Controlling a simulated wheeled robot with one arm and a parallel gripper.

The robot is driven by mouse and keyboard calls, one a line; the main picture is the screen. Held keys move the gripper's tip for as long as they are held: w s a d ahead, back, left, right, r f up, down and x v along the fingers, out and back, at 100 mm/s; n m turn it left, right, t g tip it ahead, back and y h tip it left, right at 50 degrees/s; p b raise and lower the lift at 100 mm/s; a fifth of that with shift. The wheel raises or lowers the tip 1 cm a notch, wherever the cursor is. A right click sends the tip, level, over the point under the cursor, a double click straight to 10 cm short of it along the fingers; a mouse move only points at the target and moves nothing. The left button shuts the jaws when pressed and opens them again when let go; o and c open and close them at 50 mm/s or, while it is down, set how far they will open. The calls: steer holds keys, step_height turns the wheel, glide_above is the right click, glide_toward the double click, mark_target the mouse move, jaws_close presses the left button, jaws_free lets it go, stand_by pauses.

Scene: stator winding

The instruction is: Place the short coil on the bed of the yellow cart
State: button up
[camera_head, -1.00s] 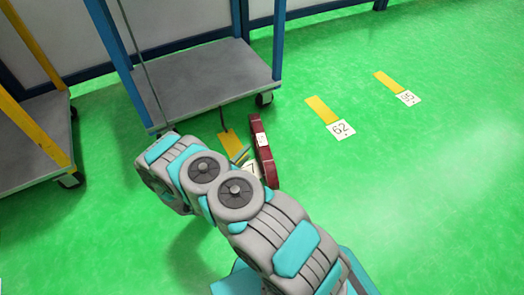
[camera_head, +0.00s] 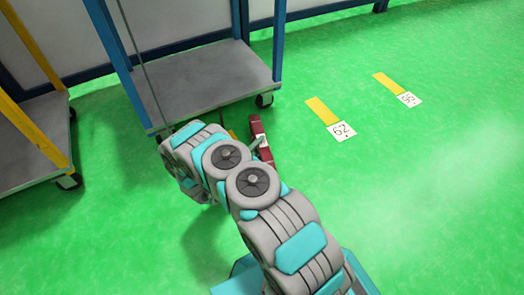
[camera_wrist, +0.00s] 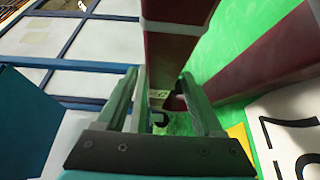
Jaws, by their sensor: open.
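The dark red coil (camera_head: 256,127) with a pale band stands on the green floor in front of the blue cart. My arm hides its near part in the head view. In the wrist view, one side of the coil (camera_wrist: 172,50) lies at and between the fingertips of my gripper (camera_wrist: 160,76), and its other side (camera_wrist: 262,62) is to the right. My gripper is open; I cannot tell whether a finger touches the coil. The yellow cart (camera_head: 28,174) stands at the far left of the head view, its grey bed partly cut off by the frame.
The blue cart (camera_head: 205,82) with an empty grey bed stands just behind the coil. Floor plates with yellow strips, one marked 62 (camera_head: 341,131), lie to the right. The floor at the right is clear.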

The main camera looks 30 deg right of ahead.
steer(key=shift+w+d, duration=0.1)
steer(key=shift+d, duration=0.1)
jaws_close()
stand_by(0.5)
stand_by(0.9)
